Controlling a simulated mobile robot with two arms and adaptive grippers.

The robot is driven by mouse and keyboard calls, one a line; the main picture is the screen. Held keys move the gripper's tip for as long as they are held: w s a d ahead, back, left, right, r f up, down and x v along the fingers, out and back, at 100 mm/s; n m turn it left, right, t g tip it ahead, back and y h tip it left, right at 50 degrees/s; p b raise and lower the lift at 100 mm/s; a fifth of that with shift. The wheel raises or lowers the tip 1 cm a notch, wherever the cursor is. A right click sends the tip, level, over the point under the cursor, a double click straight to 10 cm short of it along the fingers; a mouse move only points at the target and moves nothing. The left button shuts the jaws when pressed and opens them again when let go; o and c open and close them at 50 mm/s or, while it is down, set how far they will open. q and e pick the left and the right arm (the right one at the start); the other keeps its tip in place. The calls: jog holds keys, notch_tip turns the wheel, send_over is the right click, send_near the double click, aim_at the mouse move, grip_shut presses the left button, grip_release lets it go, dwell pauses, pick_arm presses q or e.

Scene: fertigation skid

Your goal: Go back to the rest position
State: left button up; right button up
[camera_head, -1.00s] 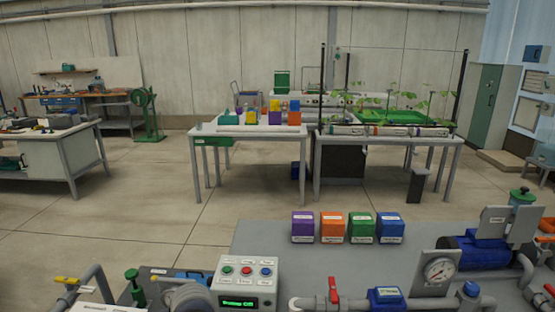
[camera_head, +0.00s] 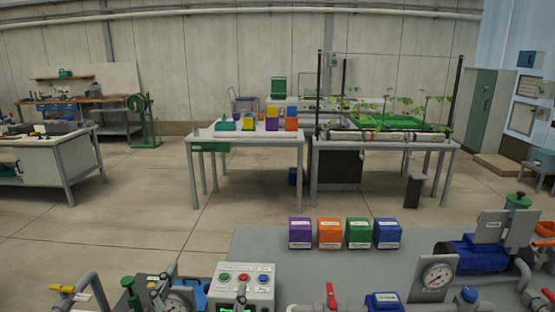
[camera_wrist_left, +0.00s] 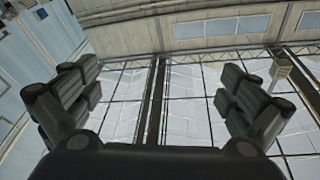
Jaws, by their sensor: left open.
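My left gripper (camera_head: 203,283) shows at the bottom edge of the head view, its two dark fingers standing upright and spread apart. One finger is in front of a gauge area, the other in front of the control box (camera_head: 232,279). In the left wrist view the left gripper (camera_wrist_left: 160,82) is open, with nothing between its fingers. Behind it are a bright panelled ceiling and wall. My right gripper is not in view.
The skid lies close in front, with a pressure gauge (camera_head: 437,276), a red-handled valve (camera_head: 331,296) and a blue pump (camera_head: 470,254). Purple (camera_head: 300,233), orange (camera_head: 330,233), green (camera_head: 358,233) and blue (camera_head: 387,233) boxes stand on its grey top. Open floor lies beyond.

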pick_arm(q)
jog(key=s+a+f+n+g+y, duration=0.2)
jog(key=a+f+n+g+y, duration=0.15)
jog(key=a+f, duration=0.45)
jog(key=s+f+g, duration=0.3)
jog(key=s+f, duration=0.1)
jog(key=f, duration=0.1)
jog(key=s+f+g, duration=0.3)
jog(key=s+f, duration=0.1)
jog(key=f, duration=0.2)
jog(key=s+f+g+y, duration=0.1)
jog(key=s+f+g, duration=0.2)
jog(key=f, duration=0.3)
jog(key=shift+s+a+n, duration=0.25)
jog(key=shift+s+a, duration=0.05)
jog(key=shift+s, duration=0.6)
jog(key=s+d+f+m+g+h, duration=0.1)
jog(key=s+f+g, duration=0.3)
jog(key=s, duration=0.6)
notch_tip(320, 180, down, 26)
jog(key=s+g, duration=0.2)
jog(key=s+a+f, duration=0.2)
jog(key=s+f, duration=1.4)
jog(key=shift+s+a+f+g, duration=0.3)
jog(key=shift+a+f+g, duration=0.1)
jog(key=shift+g, duration=0.05)
